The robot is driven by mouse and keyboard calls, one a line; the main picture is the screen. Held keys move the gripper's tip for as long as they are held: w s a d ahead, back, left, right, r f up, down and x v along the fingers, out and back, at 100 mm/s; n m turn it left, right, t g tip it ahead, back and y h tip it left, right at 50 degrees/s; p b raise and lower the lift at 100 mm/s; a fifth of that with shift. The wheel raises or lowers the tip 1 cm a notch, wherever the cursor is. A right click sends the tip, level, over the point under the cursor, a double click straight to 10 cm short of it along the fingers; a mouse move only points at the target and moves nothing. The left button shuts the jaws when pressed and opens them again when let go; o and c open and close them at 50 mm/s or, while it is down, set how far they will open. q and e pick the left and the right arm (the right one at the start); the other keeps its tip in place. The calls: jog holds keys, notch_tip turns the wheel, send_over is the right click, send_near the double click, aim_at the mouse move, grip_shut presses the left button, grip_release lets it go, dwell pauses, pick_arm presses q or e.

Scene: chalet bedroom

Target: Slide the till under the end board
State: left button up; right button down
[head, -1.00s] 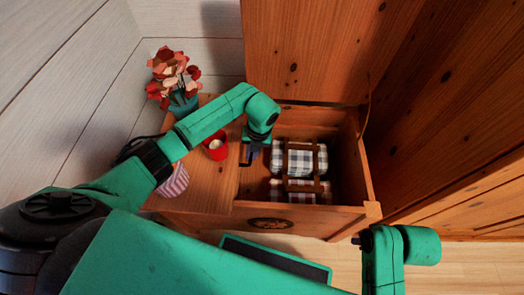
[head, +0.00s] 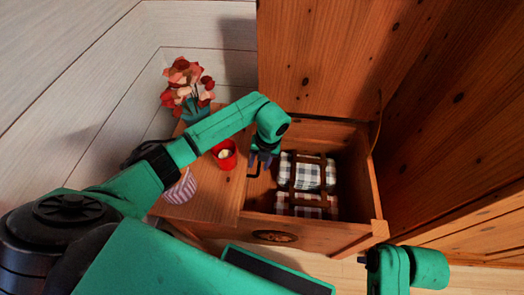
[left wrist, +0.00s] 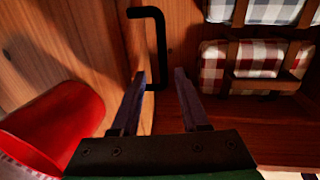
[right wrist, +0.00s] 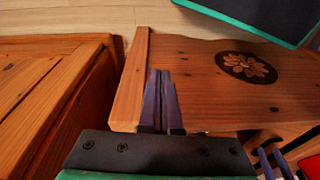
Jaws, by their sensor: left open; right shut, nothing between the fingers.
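The wooden chest (head: 330,238) stands open. The end board (head: 212,200) covers its left end. A narrow wooden strip with a black bar handle (left wrist: 158,40) shows along the end board's right edge; it appears to be the till (left wrist: 143,115), mostly hidden. My left gripper (head: 262,160) is open over this strip. In the left wrist view its fingers (left wrist: 160,75) are apart, with the handle's near end between them in the picture; contact cannot be told. My right gripper (right wrist: 160,75) is shut and empty by the chest's front corner; its fingers also show in the head view (head: 364,259).
A red mug (head: 224,154), a striped item (head: 180,188) and a flower pot (head: 188,112) stand on the end board. Strapped checked blankets (head: 307,172) lie inside the chest. The raised lid (head: 310,60) is behind, and a wooden wall (head: 440,130) is at right.

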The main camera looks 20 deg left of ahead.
pick_arm(q)
notch_tip(320, 180, up, 13)
jog(key=d+p, duration=0.2)
jog(key=shift+w+r, duration=0.15)
jog(key=shift+w, duration=0.2)
pick_arm(e)
notch_tip(320, 180, down, 8)
jog(key=shift+d+r, duration=0.2)
jog(key=shift+d, duration=0.15)
pick_arm(q)
jog(key=shift+d, duration=0.1)
pick_arm(e)
jog(key=shift+w, duration=0.1)
